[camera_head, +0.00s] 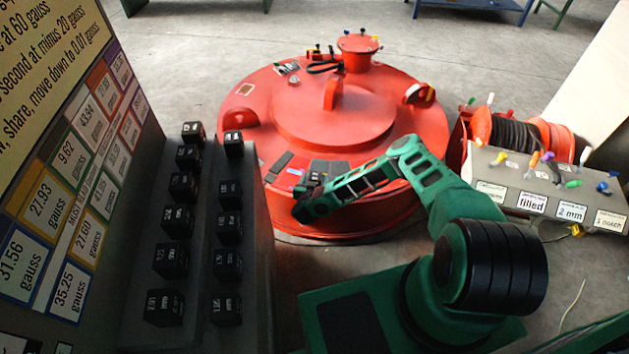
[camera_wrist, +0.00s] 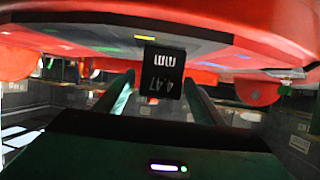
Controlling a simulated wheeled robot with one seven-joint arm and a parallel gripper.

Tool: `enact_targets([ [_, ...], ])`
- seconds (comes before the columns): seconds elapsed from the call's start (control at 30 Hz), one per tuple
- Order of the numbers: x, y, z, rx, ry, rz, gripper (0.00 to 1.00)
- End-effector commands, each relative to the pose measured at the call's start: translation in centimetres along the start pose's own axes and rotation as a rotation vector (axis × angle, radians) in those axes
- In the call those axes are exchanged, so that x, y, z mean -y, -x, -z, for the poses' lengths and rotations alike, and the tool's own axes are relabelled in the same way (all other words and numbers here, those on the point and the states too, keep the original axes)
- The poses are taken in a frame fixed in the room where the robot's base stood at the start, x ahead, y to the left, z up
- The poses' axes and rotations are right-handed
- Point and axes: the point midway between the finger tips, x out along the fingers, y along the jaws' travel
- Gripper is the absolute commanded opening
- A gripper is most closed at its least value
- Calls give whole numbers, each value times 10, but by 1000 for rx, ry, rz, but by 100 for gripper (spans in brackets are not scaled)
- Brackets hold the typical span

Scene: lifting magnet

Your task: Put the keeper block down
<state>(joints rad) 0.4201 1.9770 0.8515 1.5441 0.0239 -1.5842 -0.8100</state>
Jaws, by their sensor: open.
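The keeper block (camera_wrist: 162,72) is a small black cube with white lettering reading "4.47 mm", upside down in the wrist view. It stands at the front of the red lifting magnet (camera_head: 425,120), against a dark strip on its top. My gripper (camera_wrist: 160,88) is open, with one green finger on each side of the block and visible gaps between. In the head view, my gripper (camera_head: 313,188) is at the magnet's front edge; its fingers and the block are small and hard to separate there. Whether the block's underside fully touches the surface is hidden.
A dark stepped rack (camera_head: 130,318) with two columns of similar black blocks stands at the left, below a board of gauss labels (camera_head: 70,190). A grey control box (camera_head: 560,190) with coloured levers and a cable reel (camera_head: 515,135) are at the right.

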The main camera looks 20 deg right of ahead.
Motion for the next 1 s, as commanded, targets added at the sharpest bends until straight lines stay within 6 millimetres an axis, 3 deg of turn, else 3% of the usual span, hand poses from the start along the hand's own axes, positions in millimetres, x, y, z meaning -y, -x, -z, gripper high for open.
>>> enact_targets([
  [0.4, 1, 76, -1, 3, 1, 4, 62],
  [0.6, 1, 104, 0, 2, 0, 2, 62],
  [1.0, 1, 115, 2, 0, 1, 6, 62],
])
